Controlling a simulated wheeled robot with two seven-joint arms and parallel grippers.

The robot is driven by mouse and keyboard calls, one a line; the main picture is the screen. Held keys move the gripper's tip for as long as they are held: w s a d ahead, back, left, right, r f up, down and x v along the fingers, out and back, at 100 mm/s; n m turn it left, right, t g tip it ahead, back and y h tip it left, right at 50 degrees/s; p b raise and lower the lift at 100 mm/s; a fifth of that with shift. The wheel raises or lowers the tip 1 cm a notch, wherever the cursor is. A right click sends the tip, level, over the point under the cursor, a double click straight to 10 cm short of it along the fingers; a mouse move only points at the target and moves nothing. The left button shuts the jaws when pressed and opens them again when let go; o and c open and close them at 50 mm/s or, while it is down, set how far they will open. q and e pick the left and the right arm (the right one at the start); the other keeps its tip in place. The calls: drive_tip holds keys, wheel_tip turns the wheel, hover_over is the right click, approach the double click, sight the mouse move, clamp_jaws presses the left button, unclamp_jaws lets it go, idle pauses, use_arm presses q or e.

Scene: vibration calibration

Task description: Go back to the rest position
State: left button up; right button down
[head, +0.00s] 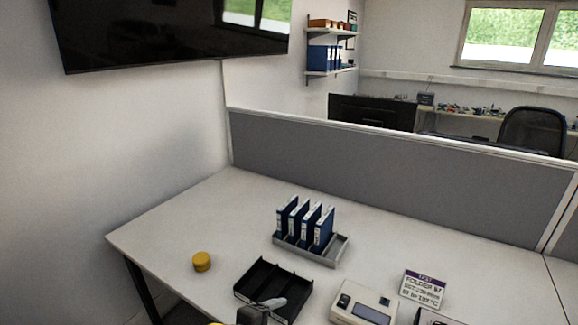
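A dark block with a light grey tip (254,313) shows at the bottom edge, in front of the black tray (297,290). It looks like part of my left gripper, with a sliver of yellow beside it, but its fingers cannot be made out clearly. I cannot tell whether it is open or shut, or whether it touches the tray. My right gripper is not in view.
On the white desk (180,222) are a yellow round piece (202,261), a grey rack (328,256) with several blue folders (293,218), a beige device (363,305) and a test sign (423,289). A grey partition (380,185) stands behind. The desk's left part is mostly clear.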

use_arm(q)
drive_tip(key=s+a+f+n+g+y, duration=0.35)
drive_tip(key=s+a+f+n, duration=0.35)
drive_tip(key=s+a+n, duration=0.4)
drive_tip(key=s+a+f+n+g+y, duration=0.2)
drive_tip(key=s+a+f+n+y, duration=0.2)
drive_tip(key=s+a+f+n, duration=0.55)
drive_tip(key=s+a+f+g+b, duration=0.1)
drive_tip(key=s+f, duration=0.2)
drive_tip(key=f, duration=1)
drive_tip(key=s+a+f+b, duration=0.1)
drive_tip(key=s+f, duration=0.1)
drive_tip(key=f, duration=1.2)
drive_tip(key=s+a+f+g+b, duration=0.1)
drive_tip(key=s+a+f, duration=0.2)
drive_tip(key=s+f, duration=1.1)
drive_tip(key=shift+s+a+f, duration=0.2)
drive_tip(key=shift+s+f, duration=0.2)
drive_tip(key=shift+s, duration=0.3)
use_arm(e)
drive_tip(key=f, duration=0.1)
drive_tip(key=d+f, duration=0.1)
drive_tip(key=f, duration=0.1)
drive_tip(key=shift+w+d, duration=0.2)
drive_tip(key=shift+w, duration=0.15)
